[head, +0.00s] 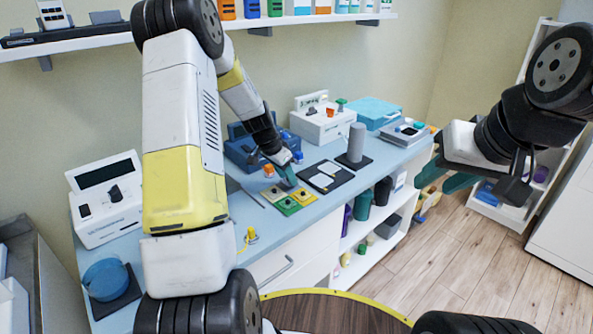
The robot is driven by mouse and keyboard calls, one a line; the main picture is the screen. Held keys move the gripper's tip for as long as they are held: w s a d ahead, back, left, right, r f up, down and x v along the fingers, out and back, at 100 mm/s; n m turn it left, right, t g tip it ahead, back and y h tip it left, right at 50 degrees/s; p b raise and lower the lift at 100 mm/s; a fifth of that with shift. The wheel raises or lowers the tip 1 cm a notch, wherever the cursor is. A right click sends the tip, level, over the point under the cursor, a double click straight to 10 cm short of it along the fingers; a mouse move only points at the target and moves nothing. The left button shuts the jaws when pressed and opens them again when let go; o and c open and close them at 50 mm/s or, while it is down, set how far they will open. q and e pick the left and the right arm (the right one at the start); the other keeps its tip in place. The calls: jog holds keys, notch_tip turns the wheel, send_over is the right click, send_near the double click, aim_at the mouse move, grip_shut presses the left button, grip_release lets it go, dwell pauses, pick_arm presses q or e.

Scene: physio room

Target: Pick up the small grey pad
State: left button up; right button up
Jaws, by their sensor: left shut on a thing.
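My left gripper (287,176) reaches down to the worktop with its teal fingers shut, just above a cluster of small square pads. What it grips is mostly hidden by the fingers; I take it to be the small grey pad, but its colour and outline are not clear. Below the fingers lie a green pad (288,207) and a yellow pad (303,196). My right gripper (447,180) hangs in the air right of the worktop, away from the pads. Its teal fingers are apart, and I see nothing between them.
A black tray with white pads (324,180) lies right of the cluster, with a grey cylinder (356,143) on a dark base behind it. A blue device (246,150) stands behind the gripper. A white console (106,200) and a blue round dish (105,280) are at left.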

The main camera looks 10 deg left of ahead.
pick_arm(q)
jog(key=shift+s+a+r, duration=0.1)
jog(key=shift+s+r, duration=0.5)
jog(key=shift+r, duration=0.35)
jog(key=s, duration=0.5)
jog(key=s+a+r, duration=0.1)
jog(key=s, duration=0.8)
jog(key=shift+s+a+r, duration=0.15)
jog(key=shift+s+a, duration=0.2)
jog(key=shift+s, duration=0.05)
